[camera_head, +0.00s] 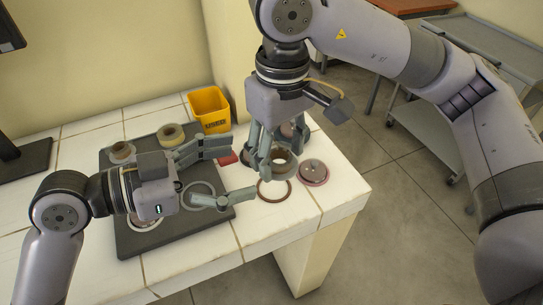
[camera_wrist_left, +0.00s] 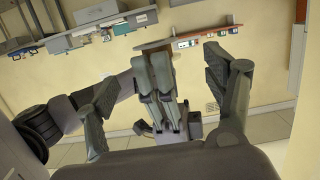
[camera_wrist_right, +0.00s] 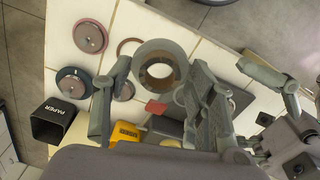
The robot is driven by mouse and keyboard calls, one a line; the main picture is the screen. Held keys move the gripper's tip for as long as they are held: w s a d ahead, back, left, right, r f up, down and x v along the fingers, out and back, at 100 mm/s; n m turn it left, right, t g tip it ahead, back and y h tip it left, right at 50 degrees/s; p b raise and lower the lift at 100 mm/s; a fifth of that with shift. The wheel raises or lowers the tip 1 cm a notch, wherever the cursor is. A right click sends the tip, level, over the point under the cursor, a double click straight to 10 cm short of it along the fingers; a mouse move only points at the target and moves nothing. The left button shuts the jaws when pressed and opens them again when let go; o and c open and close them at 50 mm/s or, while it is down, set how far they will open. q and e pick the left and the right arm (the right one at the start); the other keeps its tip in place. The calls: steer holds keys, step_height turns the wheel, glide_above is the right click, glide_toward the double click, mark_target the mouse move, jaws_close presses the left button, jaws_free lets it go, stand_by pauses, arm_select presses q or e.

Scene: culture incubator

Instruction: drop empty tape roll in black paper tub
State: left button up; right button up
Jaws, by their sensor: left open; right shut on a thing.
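A thick grey-green roll with a brown inner core (camera_wrist_right: 157,48) is between the fingers of my right gripper (camera_head: 270,157). The roll also shows in the head view (camera_head: 285,173), held near the table's right end. I cannot tell how much tape is on it. The black paper tub (camera_wrist_right: 50,124), labelled PAPER, stands at the lower left of the right wrist view, apart from the roll. In the head view it is hidden behind my right arm. My left gripper (camera_head: 239,171) is open and empty above the right edge of the dark mat.
A yellow tub (camera_head: 209,108) labelled USED stands at the back. The dark mat (camera_head: 125,195) bears several rolls and rings. A red block (camera_head: 228,158), a brown ring (camera_head: 274,190) and a pink-rimmed disc (camera_head: 313,172) lie on the tiled table. The front table edge is clear.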

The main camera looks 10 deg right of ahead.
mark_target(276, 159)
arm_select(q)
steer(key=x, duration=0.8)
steer(key=shift+d, duration=0.1)
steer(key=shift+c, duration=0.5)
steer(key=shift+w, duration=0.1)
steer(key=c, duration=1)
steer(key=shift+f, duration=0.1)
steer(key=shift+c, duration=0.6)
arm_select(e)
steer(key=o, duration=1.2)
steer(key=shift+s, duration=0.1)
